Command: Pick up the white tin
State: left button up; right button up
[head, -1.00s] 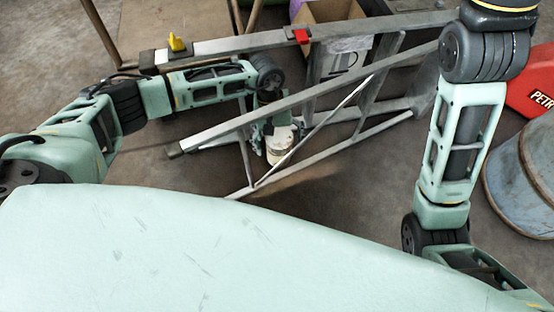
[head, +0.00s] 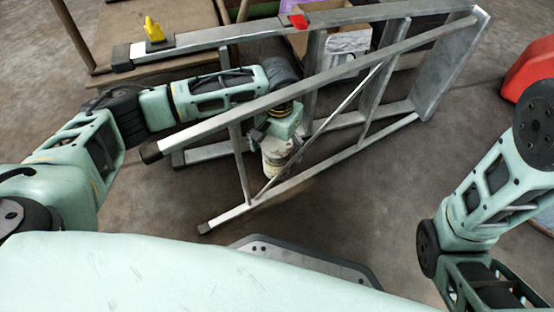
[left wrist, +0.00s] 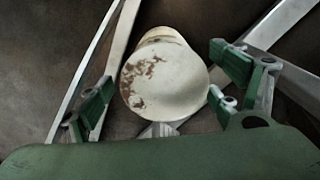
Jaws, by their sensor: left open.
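The white tin (head: 276,165) is on the floor within the frame of a metal ladder, partly behind a thin brace in the head view. In the left wrist view the tin (left wrist: 165,88) shows a round pale top with rust-brown patches. My left gripper (head: 279,142) is right above the tin. In the left wrist view the open green fingers of my left gripper (left wrist: 160,82) stand on either side of the tin, with gaps visible. My right arm is at the right of the head view, and its gripper is out of view.
The aluminium ladder (head: 232,100) lies on its side around the tin and my left forearm. A yellow item (head: 154,29) and a red item (head: 298,20) sit on its upper rail. A cardboard box (head: 340,28) is behind. A red object (head: 532,66) is at the right.

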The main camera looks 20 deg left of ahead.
pick_arm(q)
notch_tip(320, 180, down, 4)
jog(key=b, duration=0.2)
jog(key=shift+a+b, duration=0.1)
jog(key=shift+b, duration=0.3)
jog(key=shift+r, duration=0.1)
jog(key=shift+c, duration=0.5)
jog(key=c, duration=1.3)
jog(key=shift+c, duration=0.7)
jog(key=shift+r, duration=0.15)
